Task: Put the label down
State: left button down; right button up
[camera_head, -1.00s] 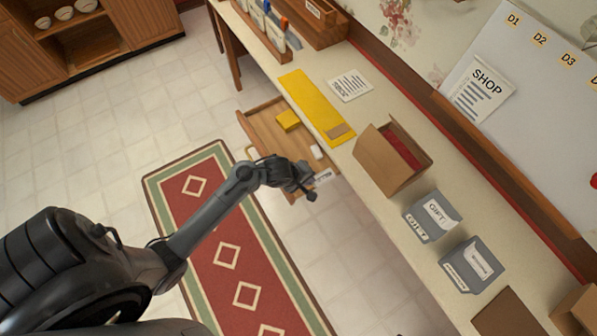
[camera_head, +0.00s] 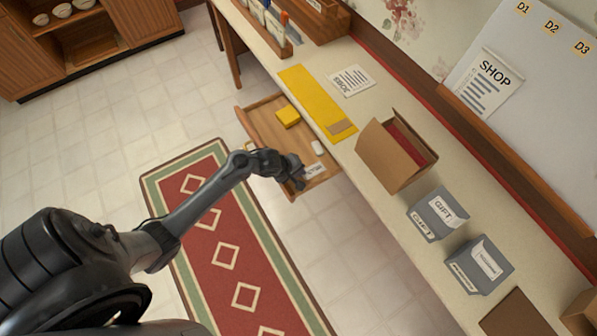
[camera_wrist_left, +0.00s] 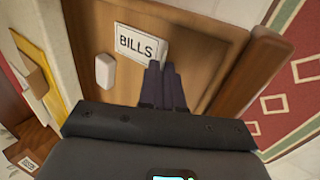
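The label (camera_wrist_left: 136,42) is a small white card reading "BILLS" in the left wrist view. In the head view the label (camera_head: 315,170) shows as a pale card just right of my left gripper (camera_head: 298,181). My left gripper, in the wrist view (camera_wrist_left: 164,72), has its two dark fingers close together, with the label's near corner at their tips. The label is over the open drawer (camera_head: 268,133), close to its wooden bottom; I cannot tell whether it touches it. My right gripper is not in view.
The drawer holds a yellow block (camera_head: 288,117) and a small white piece (camera_head: 318,147). On the counter are a yellow mat (camera_head: 308,95), a printed sheet (camera_head: 352,80), an open cardboard box (camera_head: 385,163) and two grey gift boxes (camera_head: 425,225). A red rug (camera_head: 225,255) lies on the floor.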

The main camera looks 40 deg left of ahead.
pick_arm(q)
jog(key=c, duration=1.6)
grip_release()
jog(key=shift+r, duration=0.1)
